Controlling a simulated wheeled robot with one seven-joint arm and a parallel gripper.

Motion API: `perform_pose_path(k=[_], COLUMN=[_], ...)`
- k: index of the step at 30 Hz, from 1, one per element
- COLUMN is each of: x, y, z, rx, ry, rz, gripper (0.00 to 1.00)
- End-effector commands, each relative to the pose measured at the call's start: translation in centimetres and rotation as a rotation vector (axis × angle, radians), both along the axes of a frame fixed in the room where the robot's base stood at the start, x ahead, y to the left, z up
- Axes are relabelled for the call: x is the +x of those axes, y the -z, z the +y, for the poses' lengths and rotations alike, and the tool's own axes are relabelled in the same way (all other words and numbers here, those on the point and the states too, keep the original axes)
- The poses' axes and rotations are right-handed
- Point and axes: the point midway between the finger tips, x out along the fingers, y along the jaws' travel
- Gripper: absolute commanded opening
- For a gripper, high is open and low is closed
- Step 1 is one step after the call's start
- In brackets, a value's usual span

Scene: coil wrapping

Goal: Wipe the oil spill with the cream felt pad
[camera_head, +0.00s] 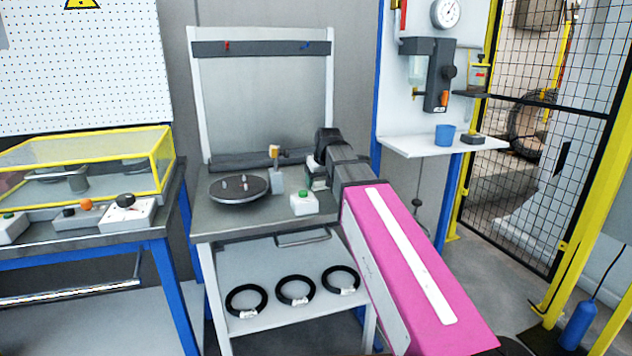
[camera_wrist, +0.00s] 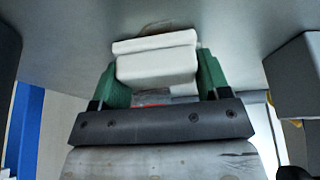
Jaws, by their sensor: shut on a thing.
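The cream felt pad (camera_wrist: 155,60) is a pale block held between the green fingers of my gripper (camera_wrist: 155,82) in the wrist view. My gripper is shut on it. The pad is at the grey worktop (camera_wrist: 80,25); I cannot tell whether it touches. A faint brownish edge, likely the oil spill (camera_wrist: 180,27), shows on the worktop just beyond the pad; the rest is hidden. In the head view my gripper (camera_head: 318,180) is low over the right part of the worktop, and the spill cannot be made out there.
A dark turntable (camera_head: 240,189) stands left on the worktop, with a small post (camera_head: 276,172) beside it. A white box with a green button (camera_head: 303,203) is close in front of my gripper. Three black coils (camera_head: 295,290) lie on the lower shelf. A blue cup (camera_head: 445,134) stands on the right shelf.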

Motion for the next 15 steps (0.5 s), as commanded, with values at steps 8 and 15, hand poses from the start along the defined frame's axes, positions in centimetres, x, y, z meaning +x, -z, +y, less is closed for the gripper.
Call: perform_pose_path(k=[8,15], x=[0.6,1.0], y=[0.1,0.3], z=[-1.9,-3.5], rx=[0.0,-0.002], ry=[0.001,0.001], rz=[0.0,0.0], gripper=[0.51,0.51])
